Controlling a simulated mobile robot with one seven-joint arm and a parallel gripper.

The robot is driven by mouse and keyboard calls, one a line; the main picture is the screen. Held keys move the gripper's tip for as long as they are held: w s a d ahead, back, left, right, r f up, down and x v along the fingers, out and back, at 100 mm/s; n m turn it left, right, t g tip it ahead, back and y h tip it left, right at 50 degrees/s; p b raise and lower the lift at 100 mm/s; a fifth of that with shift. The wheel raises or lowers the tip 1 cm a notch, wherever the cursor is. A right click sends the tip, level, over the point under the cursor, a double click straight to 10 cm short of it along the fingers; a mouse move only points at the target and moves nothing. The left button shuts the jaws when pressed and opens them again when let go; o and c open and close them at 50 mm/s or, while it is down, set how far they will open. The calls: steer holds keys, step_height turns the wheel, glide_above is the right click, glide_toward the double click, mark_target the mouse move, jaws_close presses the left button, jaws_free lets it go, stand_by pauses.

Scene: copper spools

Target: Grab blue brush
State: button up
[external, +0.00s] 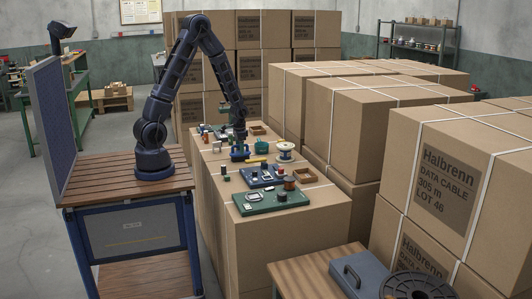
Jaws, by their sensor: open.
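My gripper (240,141) is at the end of my dark blue arm. It points down over the far part of a box top covered with small items, and its fingers are tiny in this view. A blue item (240,154) sits directly below the gripper. I cannot tell whether it is the brush or a holder, nor whether the fingers touch it. No brush shape can be made out clearly from here.
A yellow item (258,161) and a white spool (285,153) lie close to the right of the gripper. Nearer are a blue board (256,181), a green board (270,203) and a brown open tray (305,175). Tall carton stacks (345,120) stand on the right.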

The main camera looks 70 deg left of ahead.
steer(key=shift+f, duration=1.95)
steer(key=shift+c, duration=0.3)
steer(key=c, duration=1.1)
